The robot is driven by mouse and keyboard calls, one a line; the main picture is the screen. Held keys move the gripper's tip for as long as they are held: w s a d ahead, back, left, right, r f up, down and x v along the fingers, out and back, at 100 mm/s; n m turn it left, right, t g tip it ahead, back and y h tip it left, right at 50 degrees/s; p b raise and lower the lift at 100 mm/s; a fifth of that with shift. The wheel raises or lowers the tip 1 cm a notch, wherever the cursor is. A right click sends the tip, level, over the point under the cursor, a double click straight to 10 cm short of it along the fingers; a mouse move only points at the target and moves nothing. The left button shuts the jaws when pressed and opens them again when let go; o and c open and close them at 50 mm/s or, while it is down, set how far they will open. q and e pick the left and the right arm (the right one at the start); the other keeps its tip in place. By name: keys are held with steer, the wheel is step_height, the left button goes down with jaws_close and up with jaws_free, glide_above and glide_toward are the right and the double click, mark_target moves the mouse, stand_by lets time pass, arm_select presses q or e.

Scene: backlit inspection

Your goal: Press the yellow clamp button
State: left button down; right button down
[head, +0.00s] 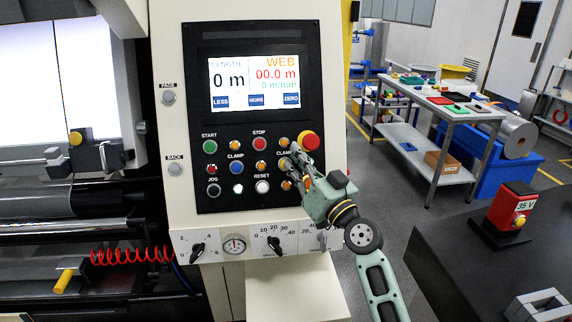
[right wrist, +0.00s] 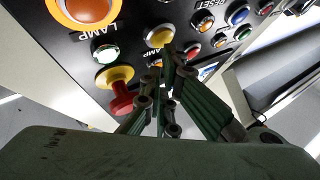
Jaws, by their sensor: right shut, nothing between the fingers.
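The control panel (head: 200,120) carries several round buttons. A yellow button (head: 284,164) sits under the right-hand CLAMP label, partly crowded by my right gripper's fingers. My right gripper (head: 293,158) is shut and empty, its fingertips close in front of the panel beside that button. In the right wrist view, the shut fingers (right wrist: 168,56) point at the panel, and a yellow button (right wrist: 160,37) shows just beyond their tips. Whether they touch it I cannot tell. The fingers and gripper hide part of the panel's lower right corner. My left gripper is not in view.
A large red mushroom button (head: 309,140) sits close above my right gripper. A blue button (head: 236,167) lies to the left. A dark bench (head: 480,270) with a red block stands at right.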

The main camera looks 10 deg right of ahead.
steer(key=s+p, duration=0.1)
steer(key=s+r+p, duration=0.1)
steer(key=s, duration=0.1)
steer(key=s+r+p, duration=0.1)
steer(key=s, duration=0.1)
steer(key=shift+s+r+p, duration=0.15)
steer(key=shift+s+p, duration=0.1)
steer(key=shift+p, duration=0.15)
